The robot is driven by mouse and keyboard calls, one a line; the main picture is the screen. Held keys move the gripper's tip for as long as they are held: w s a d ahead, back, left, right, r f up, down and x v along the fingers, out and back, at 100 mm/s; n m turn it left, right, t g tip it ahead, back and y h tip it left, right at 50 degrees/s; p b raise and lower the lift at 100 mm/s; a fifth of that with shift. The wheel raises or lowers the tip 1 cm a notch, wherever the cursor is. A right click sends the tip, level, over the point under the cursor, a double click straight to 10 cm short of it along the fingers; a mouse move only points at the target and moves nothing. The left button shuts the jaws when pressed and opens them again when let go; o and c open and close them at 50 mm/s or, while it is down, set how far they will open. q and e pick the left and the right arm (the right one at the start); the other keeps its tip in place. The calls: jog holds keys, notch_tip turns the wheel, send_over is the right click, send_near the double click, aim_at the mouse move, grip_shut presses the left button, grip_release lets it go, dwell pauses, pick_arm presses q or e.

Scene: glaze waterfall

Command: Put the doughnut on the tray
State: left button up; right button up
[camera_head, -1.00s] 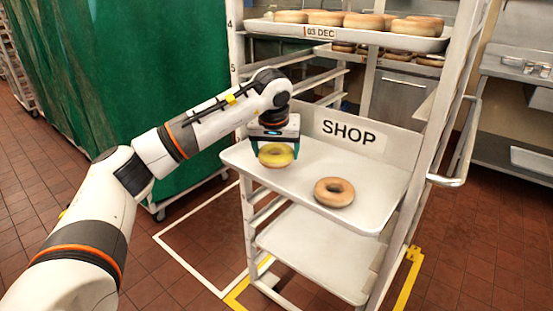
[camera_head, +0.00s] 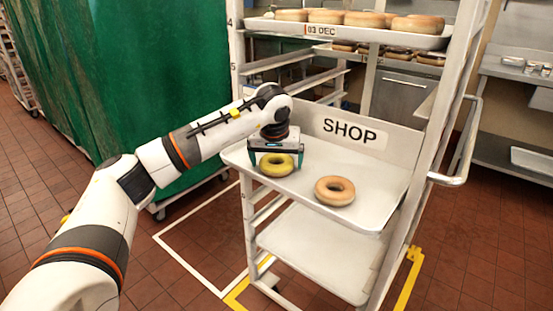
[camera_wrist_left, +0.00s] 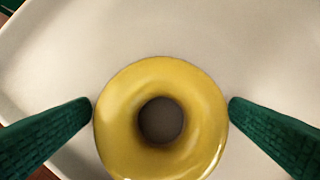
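The yellow-glazed doughnut (camera_head: 277,171) lies flat on the pale tray (camera_head: 300,197) marked SHOP, near its left end. In the left wrist view the same doughnut (camera_wrist_left: 108,135) shows from above against the tray surface (camera_wrist_left: 160,30). My left gripper (camera_head: 276,161) is over it, pointing down, with one green finger on each side. In the wrist view the fingertips (camera_wrist_left: 160,103) stand just beside the doughnut's edges, with hardly any gap; the gripper looks open. My right gripper is not in view.
A plain brown doughnut (camera_head: 334,201) lies on the same tray, to the right. The upright SHOP panel (camera_head: 390,144) stands behind. An upper tray (camera_head: 350,36) holds several doughnuts. A rack post stands at the right, a green curtain (camera_head: 140,80) at the left.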

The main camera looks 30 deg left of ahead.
pick_arm(q)
jog(key=shift+r, duration=0.1)
jog(key=shift+s+r, duration=0.1)
jog(key=shift+r, duration=0.3)
jog(key=p+v, duration=0.1)
jog(key=v, duration=1)
jog(key=shift+s, duration=0.15)
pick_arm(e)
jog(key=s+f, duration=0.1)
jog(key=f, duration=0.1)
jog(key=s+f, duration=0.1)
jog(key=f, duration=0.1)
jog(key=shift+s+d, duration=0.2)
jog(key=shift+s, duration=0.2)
pick_arm(q)
jog(key=shift+d+r, duration=0.1)
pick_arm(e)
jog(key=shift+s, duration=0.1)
